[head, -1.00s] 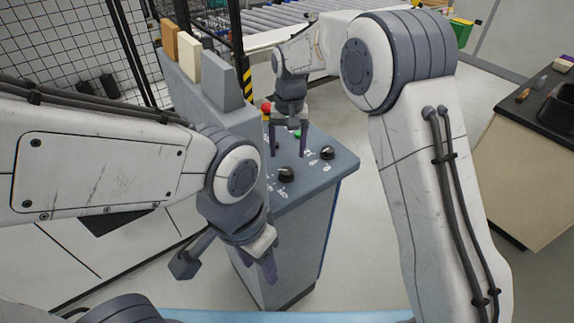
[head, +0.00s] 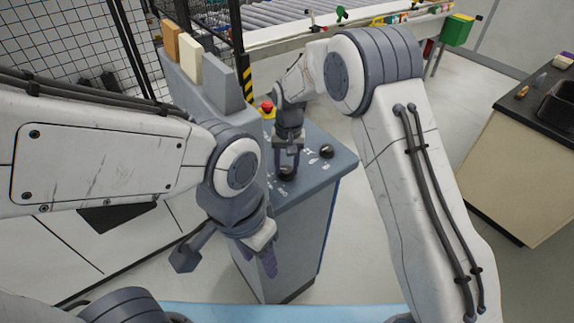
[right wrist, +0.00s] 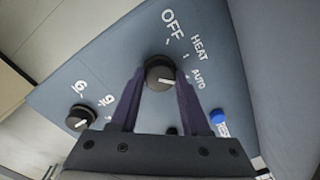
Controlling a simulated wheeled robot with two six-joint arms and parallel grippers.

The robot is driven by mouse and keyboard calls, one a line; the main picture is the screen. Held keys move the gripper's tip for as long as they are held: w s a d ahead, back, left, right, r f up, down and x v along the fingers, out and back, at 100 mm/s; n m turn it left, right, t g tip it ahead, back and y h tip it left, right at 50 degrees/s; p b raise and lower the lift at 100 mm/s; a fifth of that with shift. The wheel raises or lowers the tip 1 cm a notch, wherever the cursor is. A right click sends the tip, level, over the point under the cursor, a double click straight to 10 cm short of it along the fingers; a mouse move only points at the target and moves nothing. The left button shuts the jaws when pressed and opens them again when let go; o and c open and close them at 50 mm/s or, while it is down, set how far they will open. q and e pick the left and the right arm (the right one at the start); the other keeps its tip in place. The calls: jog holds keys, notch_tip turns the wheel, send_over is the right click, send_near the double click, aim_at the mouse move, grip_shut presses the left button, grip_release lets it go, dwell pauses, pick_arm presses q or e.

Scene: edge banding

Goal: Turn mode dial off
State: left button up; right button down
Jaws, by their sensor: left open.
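The mode dial (head: 287,173) is a black knob on the sloped grey-blue panel. My left gripper (head: 228,262) is open and empty, low in front of the console, away from the dial.
A second black dial (right wrist: 80,117) with number labels sits to one side; it also shows in the head view (head: 326,151). A blue button (right wrist: 217,116) and a red emergency stop (head: 267,107) are nearby. A grey upright housing (head: 205,88) borders the panel's left.

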jog(key=shift+n, duration=0.3)
jog(key=n, duration=0.9)
jog(key=shift+w, duration=0.1)
jog(key=n, duration=0.4)
jog(key=shift+a+r+n, duration=0.1)
jog(key=shift+n, duration=2)
jog(key=shift+c, duration=1.8)
grip_release()
